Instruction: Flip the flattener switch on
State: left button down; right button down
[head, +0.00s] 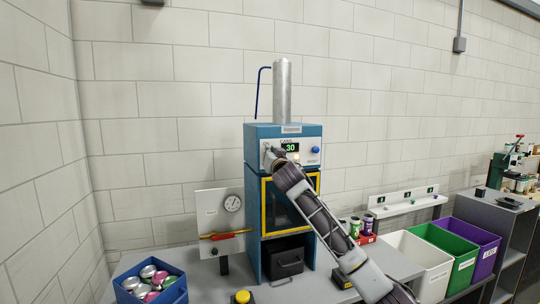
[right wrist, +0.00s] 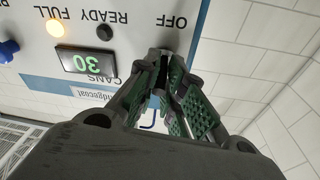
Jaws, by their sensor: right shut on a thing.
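The can flattener (head: 262,131) is a tall blue machine with a metal cylinder on top, standing on the grey table. Its white panel has a green display reading 30, also seen in the right wrist view (right wrist: 88,62). An orange lamp (right wrist: 57,29) marked FULL is lit; the READY lamp (right wrist: 105,32) is dark. My right gripper (right wrist: 164,62) is at the panel's left end in the head view, beside the OFF label (right wrist: 180,22), shut on the flattener switch. The fingers hide most of the switch, so its position cannot be told. My left gripper is not in view.
A blue bin (head: 150,291) of cans stands front left, near a gauge board (head: 211,222). White (head: 425,257), green (head: 445,238) and purple (head: 484,241) bins stand right. My right arm crosses in front of the yellow-framed window (head: 266,225).

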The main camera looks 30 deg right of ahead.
jog(key=shift+w+d+r+g, duration=0.1)
jog(key=shift+r+g, duration=0.35)
jog(key=shift+g, duration=0.25)
jog(key=shift+y, duration=0.3)
jog(key=c, duration=1.5)
grip_release()
jog(key=shift+f, duration=0.1)
jog(key=shift+v, duration=6)
